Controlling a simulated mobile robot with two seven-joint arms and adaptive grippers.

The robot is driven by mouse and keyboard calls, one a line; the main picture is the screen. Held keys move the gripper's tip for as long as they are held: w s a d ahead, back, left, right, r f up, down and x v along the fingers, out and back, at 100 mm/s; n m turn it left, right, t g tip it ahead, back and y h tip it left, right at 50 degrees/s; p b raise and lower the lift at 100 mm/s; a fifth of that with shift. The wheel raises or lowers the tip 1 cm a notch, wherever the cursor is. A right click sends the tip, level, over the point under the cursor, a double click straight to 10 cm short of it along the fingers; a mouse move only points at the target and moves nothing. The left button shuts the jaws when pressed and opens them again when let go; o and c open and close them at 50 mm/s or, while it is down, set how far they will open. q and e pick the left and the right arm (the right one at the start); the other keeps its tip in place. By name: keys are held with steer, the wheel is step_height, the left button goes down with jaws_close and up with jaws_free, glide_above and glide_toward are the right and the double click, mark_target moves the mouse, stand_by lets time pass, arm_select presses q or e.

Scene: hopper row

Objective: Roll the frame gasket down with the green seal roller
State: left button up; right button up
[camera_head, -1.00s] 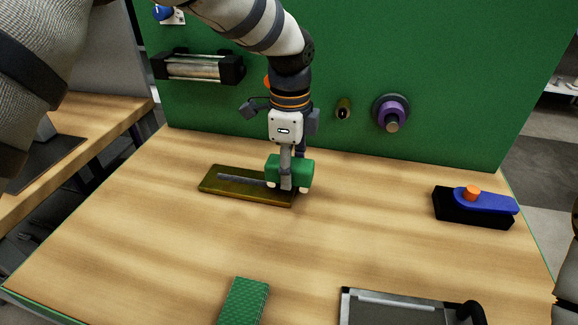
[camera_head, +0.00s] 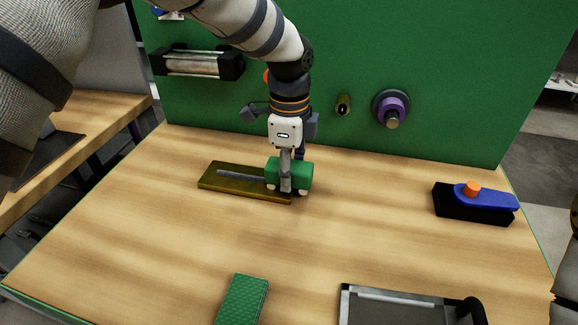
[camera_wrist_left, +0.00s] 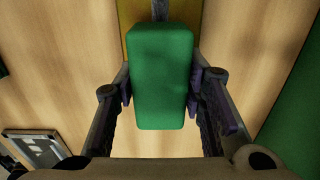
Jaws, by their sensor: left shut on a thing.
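The green seal roller (camera_head: 303,173) is at the right end of a brass-coloured plate (camera_head: 214,186) on the bench. My left gripper (camera_head: 286,186) is shut on the roller from above. In the left wrist view the roller's green block (camera_wrist_left: 160,75) sits between the two fingers. A grey strip (camera_head: 240,176), which looks like the frame gasket, lies along the plate and runs up to the roller. The roller hides the strip's right end. Whether the roller touches the strip is unclear.
A green textured pad (camera_head: 243,300) and a grey metal-framed tray (camera_head: 400,305) with a black handle lie at the front. A black block with a blue lever (camera_head: 486,200) stands at the right. A green panel (camera_head: 430,60) with fittings closes the back. The bench's middle is clear.

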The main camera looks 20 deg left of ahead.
mark_target(266, 167)
arm_select(q)
steer(key=shift+a, duration=0.1)
stand_by(0.4)
steer(key=a, duration=0.3)
steer(key=shift+s+a, duration=0.1)
steer(key=shift+a, duration=0.6)
arm_select(e)
steer(key=shift+w+r, duration=0.3)
steer(key=shift+w, duration=0.05)
arm_select(q)
steer(key=a, duration=0.4)
steer(key=shift+s+a+p, duration=0.15)
steer(key=shift+p, duration=0.25)
steer(key=shift+a, duration=0.1)
arm_select(e)
steer(key=shift+w+r, duration=0.2)
steer(key=shift+w, duration=0.05)
arm_select(q)
steer(key=shift+a, duration=0.1)
steer(key=shift+s+a, duration=0.1)
steer(key=shift+a, duration=2.05)
arm_select(e)
steer(key=shift+t, duration=0.3)
